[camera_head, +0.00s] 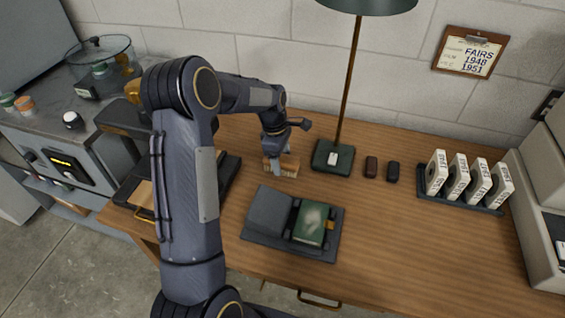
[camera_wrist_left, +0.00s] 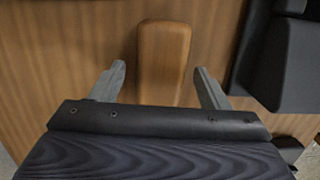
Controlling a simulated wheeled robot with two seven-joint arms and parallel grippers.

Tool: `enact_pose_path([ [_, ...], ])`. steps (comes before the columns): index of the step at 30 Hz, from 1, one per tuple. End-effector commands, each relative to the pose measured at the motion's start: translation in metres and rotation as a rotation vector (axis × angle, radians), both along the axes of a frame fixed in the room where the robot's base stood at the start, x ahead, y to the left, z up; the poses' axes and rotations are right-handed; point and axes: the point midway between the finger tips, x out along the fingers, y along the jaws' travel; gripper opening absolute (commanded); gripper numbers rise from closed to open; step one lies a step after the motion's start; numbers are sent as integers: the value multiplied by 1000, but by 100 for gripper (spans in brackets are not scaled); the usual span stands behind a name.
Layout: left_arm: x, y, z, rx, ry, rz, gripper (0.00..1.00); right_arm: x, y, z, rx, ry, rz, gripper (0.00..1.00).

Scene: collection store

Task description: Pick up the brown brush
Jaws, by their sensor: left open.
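The brown brush (camera_head: 288,163) lies on the wooden desk, left of the lamp base, in the head view. In the left wrist view the brush (camera_wrist_left: 163,62) shows as a smooth brown block with rounded ends, lying lengthwise between the fingers. My left gripper (camera_head: 278,168) is over the brush, with its arm coming in from the left. In the left wrist view the gripper (camera_wrist_left: 160,82) is open, one finger on each side of the brush, with gaps to both sides. Whether the fingertips are down at the brush's height is hard to tell. My right gripper is not in view.
A dark cradle (camera_head: 265,237) with a green book (camera_head: 312,222) lies in front of the brush. The desk's right front is clear.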

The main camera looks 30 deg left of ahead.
Motion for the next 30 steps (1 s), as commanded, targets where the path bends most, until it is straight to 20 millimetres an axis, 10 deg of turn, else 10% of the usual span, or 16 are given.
enact_pose_path([
  [11,0,-2,-15,0,-1,1,69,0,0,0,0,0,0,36],
  [22,0,-2,-14,0,-1,0,22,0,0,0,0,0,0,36],
  [30,0,-2,-13,0,-2,0,20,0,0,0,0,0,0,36],
])
